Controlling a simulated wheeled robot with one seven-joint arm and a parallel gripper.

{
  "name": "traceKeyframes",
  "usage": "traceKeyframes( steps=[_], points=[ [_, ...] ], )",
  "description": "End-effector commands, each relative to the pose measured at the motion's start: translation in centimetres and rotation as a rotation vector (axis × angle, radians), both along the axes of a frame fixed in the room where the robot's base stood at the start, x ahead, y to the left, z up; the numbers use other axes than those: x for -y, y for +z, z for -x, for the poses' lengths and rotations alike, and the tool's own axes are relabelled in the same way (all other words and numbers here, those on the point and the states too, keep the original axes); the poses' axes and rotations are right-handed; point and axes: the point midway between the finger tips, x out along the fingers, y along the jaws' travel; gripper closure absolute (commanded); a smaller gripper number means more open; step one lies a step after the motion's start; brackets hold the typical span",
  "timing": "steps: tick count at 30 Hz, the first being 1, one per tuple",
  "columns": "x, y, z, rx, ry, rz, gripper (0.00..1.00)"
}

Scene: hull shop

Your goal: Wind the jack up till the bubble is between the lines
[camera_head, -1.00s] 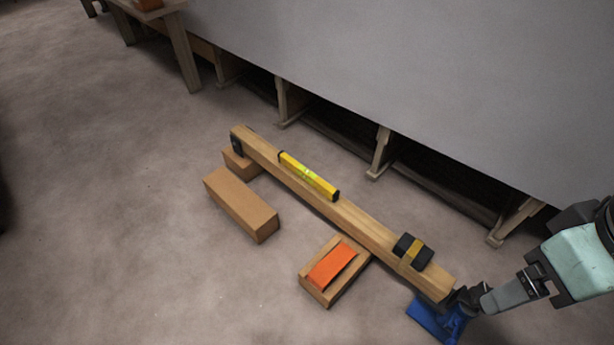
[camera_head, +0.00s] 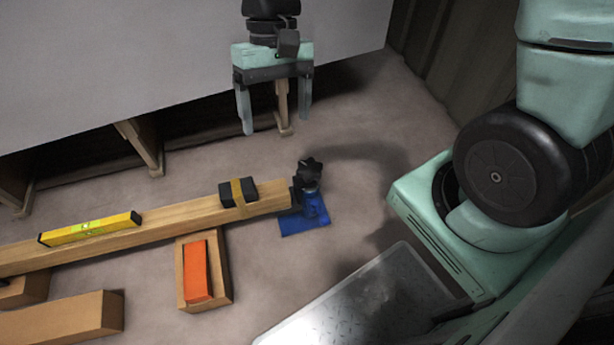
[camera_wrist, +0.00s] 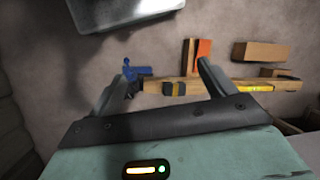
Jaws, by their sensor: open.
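The blue jack (camera_head: 304,217) stands on the floor at the right end of a long wooden beam (camera_head: 145,227). Its dark knob (camera_head: 311,171) is on top. A yellow spirit level (camera_head: 90,229) lies on the beam towards the left; its bubble is too small to read. My gripper (camera_head: 276,112) is open and empty, pointing down, above and beyond the jack, apart from it. In the wrist view the jack (camera_wrist: 134,71) shows beyond the open fingers, and the beam (camera_wrist: 189,88) lies across behind them.
A black block with a yellow strap (camera_head: 238,192) sits on the beam near the jack. A wooden block with an orange wedge (camera_head: 195,272) lies under it. Another wooden block (camera_head: 65,318) lies at lower left. Wooden props (camera_head: 141,143) stand under the large grey hull (camera_head: 120,55).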

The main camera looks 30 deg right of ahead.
Motion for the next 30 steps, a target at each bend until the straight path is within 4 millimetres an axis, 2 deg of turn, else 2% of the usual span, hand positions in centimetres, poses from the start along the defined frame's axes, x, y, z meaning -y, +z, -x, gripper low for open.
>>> traceKeyframes(
  steps=[1,5,9,13,18,21,24,27,30],
  points=[
    [1.5,-3.5,-1.9,-0.058,-0.105,-0.018,0.17],
    [5.4,-9.0,-5.9,-0.198,-0.363,-0.075,0.17],
    [10.7,-15.2,-9.3,-0.346,-0.635,-0.157,0.17],
    [16.5,-21.3,-11.3,-0.483,-0.883,-0.257,0.17],
    [23.9,-28.7,-12.1,-0.643,-1.168,-0.411,0.17],
    [27.2,-31.8,-11.8,-0.712,-1.286,-0.489,0.17],
    [29.3,-33.7,-11.5,-0.756,-1.360,-0.546,0.17],
    [30.2,-34.5,-11.3,-0.779,-1.395,-0.572,0.17],
    [30.1,-34.9,-11.2,-0.786,-1.403,-0.579,0.17]
  ],
)
